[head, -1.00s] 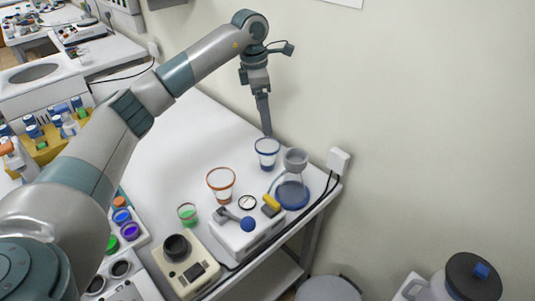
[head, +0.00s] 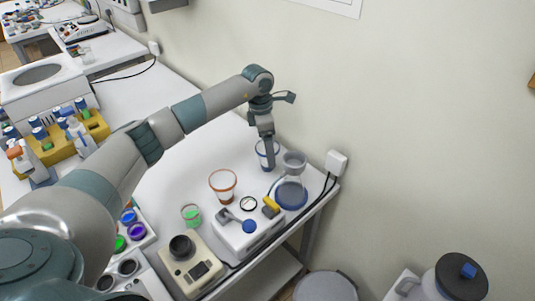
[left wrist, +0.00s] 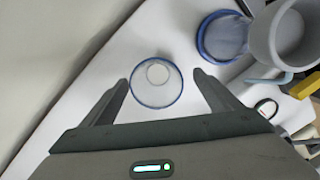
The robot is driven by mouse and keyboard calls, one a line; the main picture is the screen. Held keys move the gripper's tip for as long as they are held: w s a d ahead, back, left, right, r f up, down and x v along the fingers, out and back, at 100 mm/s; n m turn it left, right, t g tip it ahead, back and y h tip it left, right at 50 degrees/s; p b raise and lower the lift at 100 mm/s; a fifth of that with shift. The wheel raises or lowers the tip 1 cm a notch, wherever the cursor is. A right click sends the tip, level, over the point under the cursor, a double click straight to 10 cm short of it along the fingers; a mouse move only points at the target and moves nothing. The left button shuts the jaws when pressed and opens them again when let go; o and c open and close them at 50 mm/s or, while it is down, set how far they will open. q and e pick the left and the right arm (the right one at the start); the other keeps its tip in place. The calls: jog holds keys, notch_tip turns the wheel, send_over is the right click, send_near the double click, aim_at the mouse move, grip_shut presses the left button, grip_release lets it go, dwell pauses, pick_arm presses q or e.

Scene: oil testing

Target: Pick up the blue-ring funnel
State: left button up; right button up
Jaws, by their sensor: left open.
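The blue-ring funnel (head: 262,148) stands on the white table near the wall, partly hidden behind my left gripper in the head view. In the left wrist view the funnel (left wrist: 157,95) is a clear cup with a blue rim, seen from above, between the two open fingers. My left gripper (head: 267,168) points down at the funnel. It also shows in the left wrist view (left wrist: 162,90), open, with a finger on each side of the rim and a visible gap on both sides. My right gripper is not in view.
A grey cup on a blue-based stand (head: 292,195) is close to the funnel's right. An orange-rimmed funnel (head: 223,183), a green beaker (head: 191,214) and a white device (head: 245,238) with a yellow part stand nearer. The wall is just behind.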

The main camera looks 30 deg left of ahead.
pick_arm(q)
jog(key=shift+w+f+p, duration=0.1)
jog(key=shift+f+p, duration=0.35)
jog(key=shift+p, duration=0.1)
jog(key=f, duration=0.1)
jog(key=f+p, duration=0.2)
jog(key=shift+w+f, duration=0.25)
jog(key=shift+f, duration=0.4)
jog(key=c, duration=1.2)
